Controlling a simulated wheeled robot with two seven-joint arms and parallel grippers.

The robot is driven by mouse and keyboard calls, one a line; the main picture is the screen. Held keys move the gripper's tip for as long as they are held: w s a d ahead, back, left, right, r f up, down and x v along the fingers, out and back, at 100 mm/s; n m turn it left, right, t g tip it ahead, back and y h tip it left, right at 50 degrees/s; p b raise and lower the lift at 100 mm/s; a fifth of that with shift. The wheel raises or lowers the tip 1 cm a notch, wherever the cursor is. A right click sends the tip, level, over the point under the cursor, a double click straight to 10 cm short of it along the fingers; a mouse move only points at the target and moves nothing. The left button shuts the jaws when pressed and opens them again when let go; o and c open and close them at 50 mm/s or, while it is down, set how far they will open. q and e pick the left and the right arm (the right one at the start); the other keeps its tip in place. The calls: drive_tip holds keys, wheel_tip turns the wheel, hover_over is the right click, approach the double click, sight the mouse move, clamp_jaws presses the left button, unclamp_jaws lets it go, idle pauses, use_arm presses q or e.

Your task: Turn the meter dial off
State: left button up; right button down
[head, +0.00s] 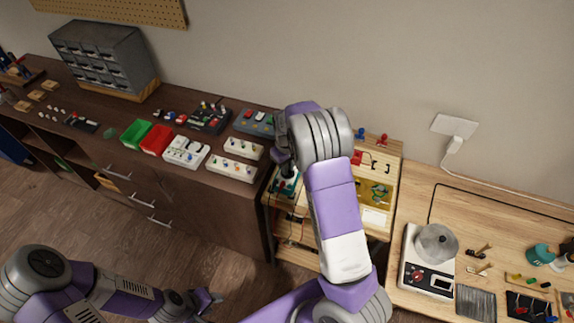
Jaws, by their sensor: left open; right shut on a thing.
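A small teal-and-white device (285,187), which looks like the meter, is at the left edge of the light wooden stand, mostly covered by my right arm and hand. My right gripper (284,170) points down onto it and is shut on what seems to be its dial. The dial itself is hidden, so its setting cannot be read. My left gripper (211,300) is open and empty, low in front of the dark cabinet and away from the meter.
The dark cabinet (225,198) at left bears green (135,134) and red (157,139) bins, white trays with small parts (187,151) and a grey drawer unit (103,57). My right arm crosses the stand.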

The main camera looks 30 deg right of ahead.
drive_tip(key=m+p, duration=0.2)
drive_tip(key=m, duration=0.4)
drive_tip(key=shift+d+r, duration=0.1)
drive_tip(key=m+p, duration=0.1)
drive_tip(key=m, duration=0.4)
drive_tip(key=shift+m, duration=0.3)
idle(0.3)
drive_tip(key=c, duration=1.1)
unclamp_jaws()
drive_tip(key=shift+s, duration=0.1)
drive_tip(key=shift+c, duration=0.2)
wheel_tip(320, 180, up, 8)
drive_tip(key=shift+f+p, duration=0.25)
drive_tip(key=shift+p, duration=0.2)
